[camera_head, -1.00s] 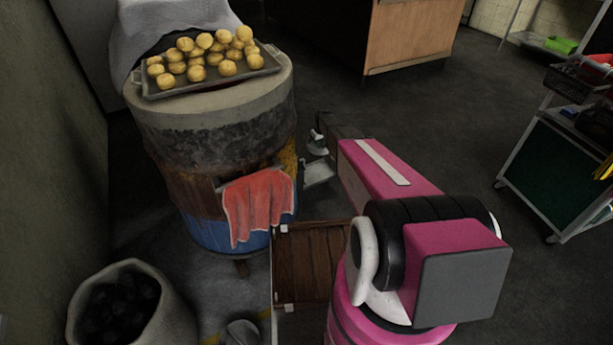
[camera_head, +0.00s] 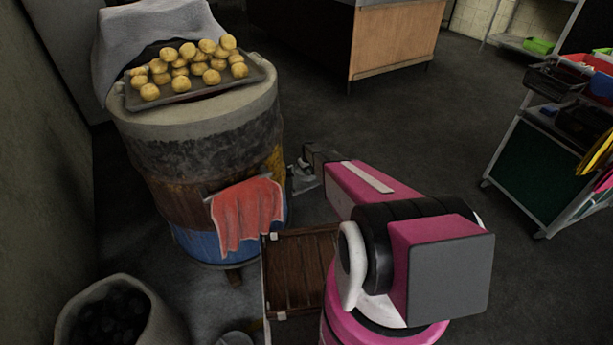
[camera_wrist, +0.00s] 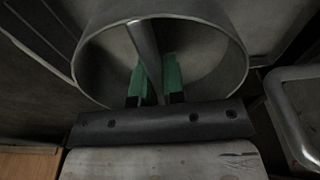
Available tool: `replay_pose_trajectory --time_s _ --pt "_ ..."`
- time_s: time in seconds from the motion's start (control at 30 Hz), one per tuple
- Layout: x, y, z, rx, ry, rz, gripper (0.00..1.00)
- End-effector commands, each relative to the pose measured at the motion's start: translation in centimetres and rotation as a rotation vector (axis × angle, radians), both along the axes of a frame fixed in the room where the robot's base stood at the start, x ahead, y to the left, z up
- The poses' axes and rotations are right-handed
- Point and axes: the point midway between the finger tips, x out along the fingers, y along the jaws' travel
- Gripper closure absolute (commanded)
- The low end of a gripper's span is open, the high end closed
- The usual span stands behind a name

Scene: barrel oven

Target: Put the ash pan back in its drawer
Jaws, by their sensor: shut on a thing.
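In the wrist view, my gripper (camera_wrist: 157,80) has its green-padded fingers shut on a thin upright metal strip. The strip stands inside a round, thin-walled grey metal pan (camera_wrist: 236,80), which looks like the ash pan. A rounded metal rim, apparently of the drawer (camera_wrist: 286,125), shows at the right of that view. In the head view, my gripper (camera_head: 306,158) is low beside the barrel oven (camera_head: 152,150), just right of it. A pale metal tray (camera_head: 306,184), likely the drawer, lies just below it. The pan is too small there to tell its exact contact with the tray.
A red cloth (camera_head: 245,213) hangs on the oven's front bar. A tray of buns (camera_head: 160,96) sits on the oven top. Open floor lies behind and right, before a cart (camera_head: 545,175).

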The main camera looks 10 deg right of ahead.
Motion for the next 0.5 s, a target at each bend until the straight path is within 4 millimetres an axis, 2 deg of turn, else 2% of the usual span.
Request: replay_pose_trajectory --time_s 0.23,0.5 --pt "0.1 0.0 -3.5 0.0 0.0 0.0 1.0" --pt "0.0 0.0 -3.8 0.0 0.0 0.0 1.0"
